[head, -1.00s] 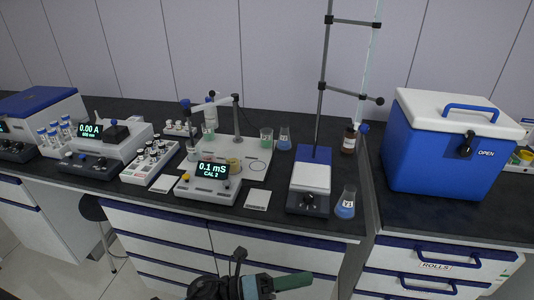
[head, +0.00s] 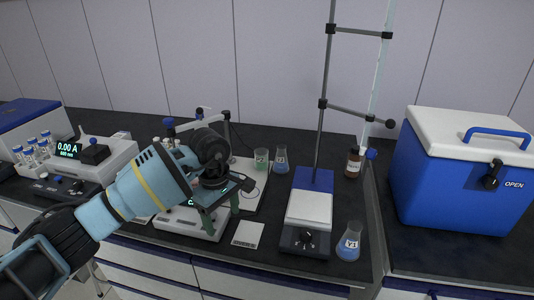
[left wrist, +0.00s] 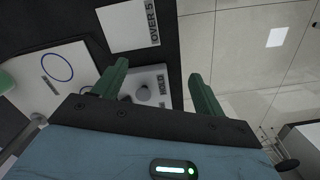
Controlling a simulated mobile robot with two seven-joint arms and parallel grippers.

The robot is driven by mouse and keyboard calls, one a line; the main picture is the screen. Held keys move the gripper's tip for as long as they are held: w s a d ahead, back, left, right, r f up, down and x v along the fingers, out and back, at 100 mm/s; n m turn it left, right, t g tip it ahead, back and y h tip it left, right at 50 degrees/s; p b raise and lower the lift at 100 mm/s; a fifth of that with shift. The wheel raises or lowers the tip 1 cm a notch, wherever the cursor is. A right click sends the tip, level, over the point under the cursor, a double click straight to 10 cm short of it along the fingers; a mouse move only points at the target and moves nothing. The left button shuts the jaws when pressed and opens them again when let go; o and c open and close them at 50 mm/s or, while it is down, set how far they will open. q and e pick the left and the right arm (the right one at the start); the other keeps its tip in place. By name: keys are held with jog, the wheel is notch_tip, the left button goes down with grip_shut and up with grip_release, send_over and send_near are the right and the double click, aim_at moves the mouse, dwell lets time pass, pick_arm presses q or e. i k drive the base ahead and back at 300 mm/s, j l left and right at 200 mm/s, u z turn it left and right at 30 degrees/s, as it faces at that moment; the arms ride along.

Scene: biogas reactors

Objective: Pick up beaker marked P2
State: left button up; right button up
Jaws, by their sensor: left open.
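A small beaker with pale green liquid (head: 261,159) stands at the back of the bench, on the right rear of the white meter station. It has a light label, too small to read for certain. My left gripper (head: 222,222) is open and empty, above the front of the meter, in front of and left of the beaker. In the left wrist view its two green fingers (left wrist: 157,70) are spread above the bench front. A pale green shape (left wrist: 6,80) at that view's left edge may be the beaker. My right gripper is not in view.
A blue-liquid flask (head: 281,161) stands close right of the beaker. A stirrer plate (head: 308,207) with a tall stand, another flask (head: 348,243), a brown bottle (head: 353,163) and a blue cooler (head: 450,185) are further right. A white card (head: 248,234) lies near the front edge.

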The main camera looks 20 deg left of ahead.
aim_at(261, 160)
jog(key=i, duration=1.15)
